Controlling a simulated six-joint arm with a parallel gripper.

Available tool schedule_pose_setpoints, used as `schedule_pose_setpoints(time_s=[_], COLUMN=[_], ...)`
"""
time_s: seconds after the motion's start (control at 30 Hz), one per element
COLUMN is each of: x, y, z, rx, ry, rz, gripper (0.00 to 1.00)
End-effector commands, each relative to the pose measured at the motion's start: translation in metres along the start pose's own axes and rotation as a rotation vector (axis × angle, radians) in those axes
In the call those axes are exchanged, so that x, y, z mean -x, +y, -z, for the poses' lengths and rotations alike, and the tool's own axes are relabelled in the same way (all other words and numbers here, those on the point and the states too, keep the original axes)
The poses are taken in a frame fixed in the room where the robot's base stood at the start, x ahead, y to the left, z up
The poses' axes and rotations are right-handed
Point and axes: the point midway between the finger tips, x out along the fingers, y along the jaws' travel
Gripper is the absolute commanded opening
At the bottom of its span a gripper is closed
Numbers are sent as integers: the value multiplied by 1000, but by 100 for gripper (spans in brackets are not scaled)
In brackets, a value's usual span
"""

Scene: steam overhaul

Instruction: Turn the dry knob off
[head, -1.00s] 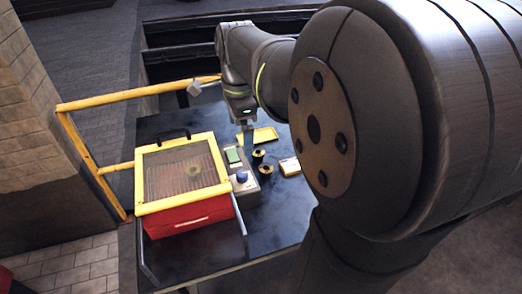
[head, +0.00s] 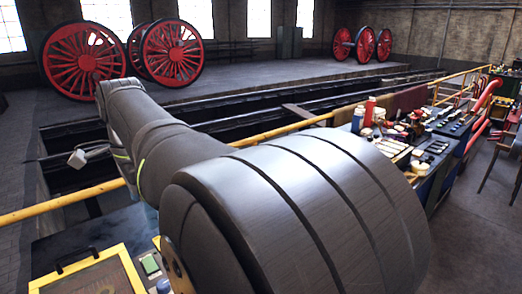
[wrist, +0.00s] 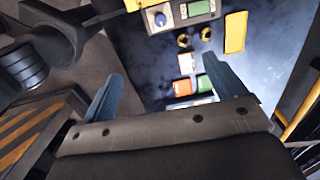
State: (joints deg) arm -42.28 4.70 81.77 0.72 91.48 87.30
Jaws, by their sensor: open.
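A blue round knob (wrist: 158,18) sits on a grey control box at the top of the wrist view, beside a green panel (wrist: 200,8). In the head view the knob (head: 163,286) shows at the bottom edge, partly cut off, with the green panel (head: 150,264) above it. No label on the knob is readable. My gripper (wrist: 163,66) is open and empty, its blue-grey fingers spread wide. It is apart from the knob, which lies beyond the fingertips. In the head view my arm hides most of the gripper.
A yellow-framed lid (head: 128,262) with a black handle is beside the control box. In the wrist view, two brass-and-black rings (wrist: 183,40), a yellow tray (wrist: 235,32) and an orange block (wrist: 182,87) lie on the dark table. A yellow rail (head: 60,204) runs behind.

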Motion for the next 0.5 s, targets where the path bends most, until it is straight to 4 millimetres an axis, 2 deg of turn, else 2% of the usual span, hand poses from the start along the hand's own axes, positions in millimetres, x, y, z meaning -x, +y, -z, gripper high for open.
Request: schedule_pose_setpoints(time_s=[0.03,0.23,0.37,0.5], x=[0,-6,-20,-40], y=[0,-1,-3,-5], z=[0,0,-1,-2], rx=[0,62,251,540], ry=[0,0,1,0], rz=[0,-5,-12,-23], gripper=[78,40,40,40])
